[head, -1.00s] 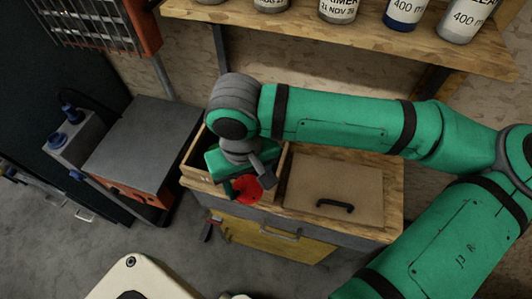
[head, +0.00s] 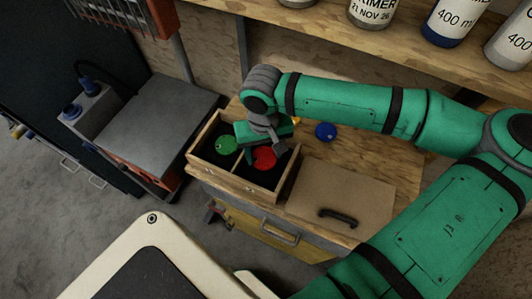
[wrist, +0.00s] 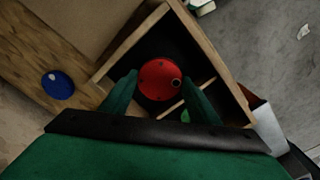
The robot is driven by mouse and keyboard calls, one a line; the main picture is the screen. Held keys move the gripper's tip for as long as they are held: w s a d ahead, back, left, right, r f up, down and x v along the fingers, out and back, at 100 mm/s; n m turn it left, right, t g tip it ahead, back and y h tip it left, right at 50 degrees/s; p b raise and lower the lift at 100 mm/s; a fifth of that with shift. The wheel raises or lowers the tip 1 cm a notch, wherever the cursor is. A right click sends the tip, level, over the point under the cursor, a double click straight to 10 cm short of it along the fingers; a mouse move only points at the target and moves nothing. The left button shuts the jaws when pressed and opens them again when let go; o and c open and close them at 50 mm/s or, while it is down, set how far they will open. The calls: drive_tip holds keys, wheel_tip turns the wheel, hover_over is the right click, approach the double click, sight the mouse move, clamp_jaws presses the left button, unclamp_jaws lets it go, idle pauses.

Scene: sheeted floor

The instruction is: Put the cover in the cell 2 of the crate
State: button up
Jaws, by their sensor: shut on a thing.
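The cover appears to be the red round disc (head: 265,157), which has a small dark hole near its edge in the wrist view (wrist: 160,80). My gripper (head: 262,154) is shut on it, with a green finger on either side in the wrist view (wrist: 161,90). The wooden crate (head: 226,179) has a dark inside and a divider. The disc is over or inside its right-hand compartment in the head view; I cannot tell whether it touches the floor of it. A green disc (head: 226,145) lies in the left-hand compartment. No cell numbers are visible.
A blue disc (head: 326,131) lies on the wooden top behind the crate. A brown panel with a black handle (head: 340,213) is to the crate's right. A shelf with bottles (head: 442,24) overhangs at the back. A grey-topped unit (head: 155,120) stands left.

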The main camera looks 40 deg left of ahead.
sight(265, 155)
drive_tip(key=f, duration=0.1)
drive_tip(key=w+f, duration=0.1)
drive_tip(key=f, duration=0.1)
drive_tip(key=shift+w+f, duration=0.1)
drive_tip(key=shift+f, duration=0.05)
drive_tip(key=shift+s+a+f, duration=0.15)
drive_tip(key=shift+s, duration=0.25)
drive_tip(key=shift+f, duration=0.1)
drive_tip(key=o, duration=1.3)
drive_tip(key=shift+w+f, duration=0.1)
drive_tip(key=shift+w, duration=0.1)
drive_tip(key=shift+o, duration=0.2)
wheel_tip(265, 155, up, 12)
drive_tip(key=shift+r, duration=0.2)
drive_tip(key=shift+s, duration=0.1)
